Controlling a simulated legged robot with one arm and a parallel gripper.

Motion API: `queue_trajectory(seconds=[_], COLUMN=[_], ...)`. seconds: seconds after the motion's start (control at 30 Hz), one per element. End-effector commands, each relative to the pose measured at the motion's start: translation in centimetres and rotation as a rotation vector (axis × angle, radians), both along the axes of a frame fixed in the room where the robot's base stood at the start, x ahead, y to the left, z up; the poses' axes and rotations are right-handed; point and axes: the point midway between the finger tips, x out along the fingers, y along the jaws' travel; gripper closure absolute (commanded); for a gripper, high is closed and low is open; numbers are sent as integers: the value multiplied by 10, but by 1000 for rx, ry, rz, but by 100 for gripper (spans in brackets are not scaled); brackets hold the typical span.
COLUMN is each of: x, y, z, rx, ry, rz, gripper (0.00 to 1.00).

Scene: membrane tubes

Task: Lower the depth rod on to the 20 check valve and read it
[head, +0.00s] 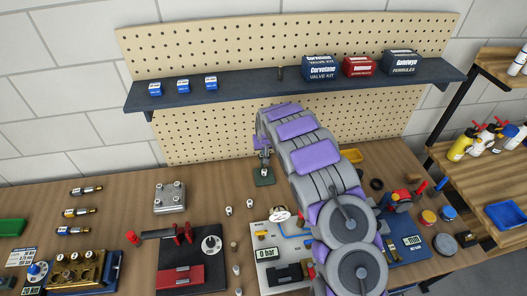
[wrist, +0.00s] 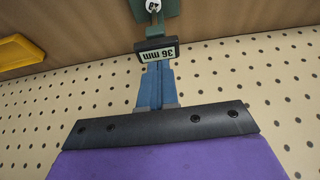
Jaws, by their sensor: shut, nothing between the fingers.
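My gripper (head: 264,153) is at the back of the bench, above a small green pad (head: 264,177). In the wrist view its blue fingers (wrist: 155,85) are shut with nothing between them. Beyond the fingers a dark readout (wrist: 157,51) shows 36 mm. A small round white top (wrist: 153,5) with a dark marking lies past the readout, against the green pad (wrist: 172,8). It may be a check valve on the pad; its marking is cut by the frame edge and I cannot read it surely. I cannot tell whether the rod touches it.
Several small pale valves, one of them here (head: 228,210), stand on the bench left of my arm. A grey block (head: 170,197), a black-and-red fixture (head: 185,262) and a 0 bar panel (head: 270,275) stand nearby. A pegboard (head: 200,135) and shelf (head: 240,87) rise behind.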

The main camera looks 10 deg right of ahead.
Motion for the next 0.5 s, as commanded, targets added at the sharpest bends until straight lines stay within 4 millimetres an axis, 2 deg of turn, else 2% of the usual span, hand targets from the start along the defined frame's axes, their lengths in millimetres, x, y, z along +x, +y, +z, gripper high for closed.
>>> queue_trajectory(seconds=[0.5], x=[0], y=[0], z=[38], rx=[1], ry=[1], rz=[-1], gripper=[100])
